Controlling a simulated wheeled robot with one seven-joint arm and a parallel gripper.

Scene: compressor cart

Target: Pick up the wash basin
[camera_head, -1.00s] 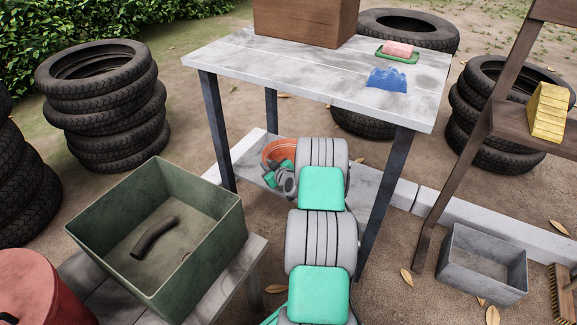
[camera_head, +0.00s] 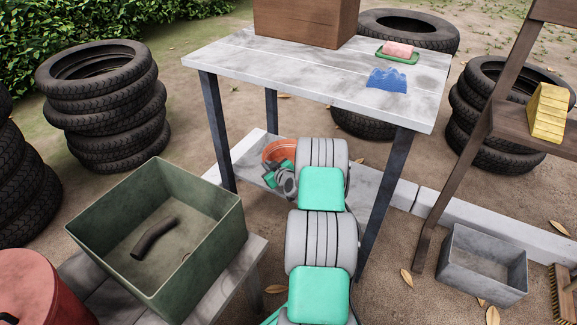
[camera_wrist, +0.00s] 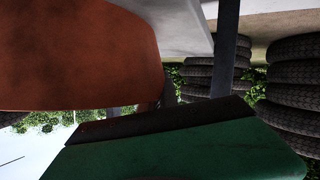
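The wash basin appears to be the orange-red round vessel (camera_head: 279,149) on the lower shelf of the grey table. In the head view it is partly hidden by my arm and gripper. My gripper (camera_head: 284,184) is at its near side, low over the shelf. In the wrist view the basin's orange wall (camera_wrist: 75,55) fills the upper left, very close. One green finger with a dark pad (camera_wrist: 165,125) lies just below it. The other finger is not clearly seen, so I cannot tell whether they touch or grip the basin.
The tabletop (camera_head: 240,60) above the shelf and its dark legs (camera_head: 387,190) stand close around my arm. A green bin (camera_head: 215,235) holding a dark hose is on a bench at left. A grey bin (camera_head: 480,268) stands at right. Stacked tyres (camera_head: 105,105) are behind.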

